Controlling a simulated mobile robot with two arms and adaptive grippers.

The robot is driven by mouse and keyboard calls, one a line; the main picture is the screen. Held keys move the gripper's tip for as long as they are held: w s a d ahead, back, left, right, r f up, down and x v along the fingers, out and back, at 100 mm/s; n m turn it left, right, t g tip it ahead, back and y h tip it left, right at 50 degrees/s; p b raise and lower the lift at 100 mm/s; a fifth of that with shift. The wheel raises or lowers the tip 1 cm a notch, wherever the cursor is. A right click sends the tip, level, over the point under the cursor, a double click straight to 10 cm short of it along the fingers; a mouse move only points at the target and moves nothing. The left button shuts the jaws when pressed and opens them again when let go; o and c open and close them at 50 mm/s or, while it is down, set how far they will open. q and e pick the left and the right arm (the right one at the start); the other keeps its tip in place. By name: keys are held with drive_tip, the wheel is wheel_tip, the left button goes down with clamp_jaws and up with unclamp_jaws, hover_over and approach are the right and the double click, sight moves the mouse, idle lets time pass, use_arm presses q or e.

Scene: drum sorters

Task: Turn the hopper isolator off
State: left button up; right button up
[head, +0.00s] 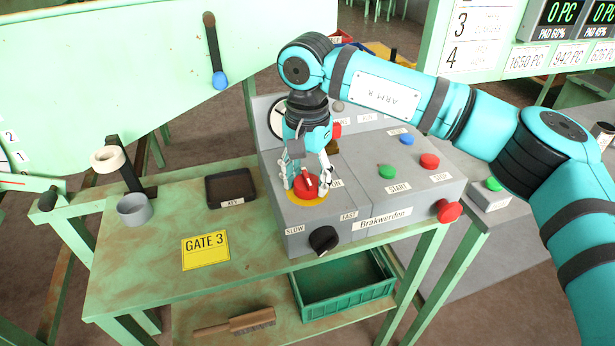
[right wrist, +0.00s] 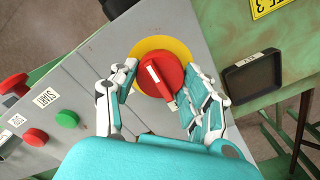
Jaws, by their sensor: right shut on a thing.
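The isolator is a red rotary knob (head: 306,187) with a white-marked handle bar, set on a round yellow plate on the grey control panel (head: 352,190). An ON label (head: 336,183) is beside it; other lettering there is hidden by my gripper. My right gripper (head: 307,180) reaches down from above with its fingers on both sides of the knob, shut on it. In the right wrist view the fingers (right wrist: 163,77) flank the red knob (right wrist: 160,80), and its white mark runs slantwise toward my palm. My left gripper is not in view.
A black dial (head: 323,240) marked SLOW and FAST is just in front of the knob. Green START (head: 387,172), red STOP (head: 429,161) and blue (head: 407,140) buttons stand to the right. A red button (head: 448,211) sticks out at the front. A black key tray (head: 231,188) lies left.

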sight(307, 177)
drive_tip(key=shift+r, duration=0.15)
drive_tip(key=o, duration=1.2)
drive_tip(key=shift+c, duration=0.2)
wheel_tip(307, 177, up, 12)
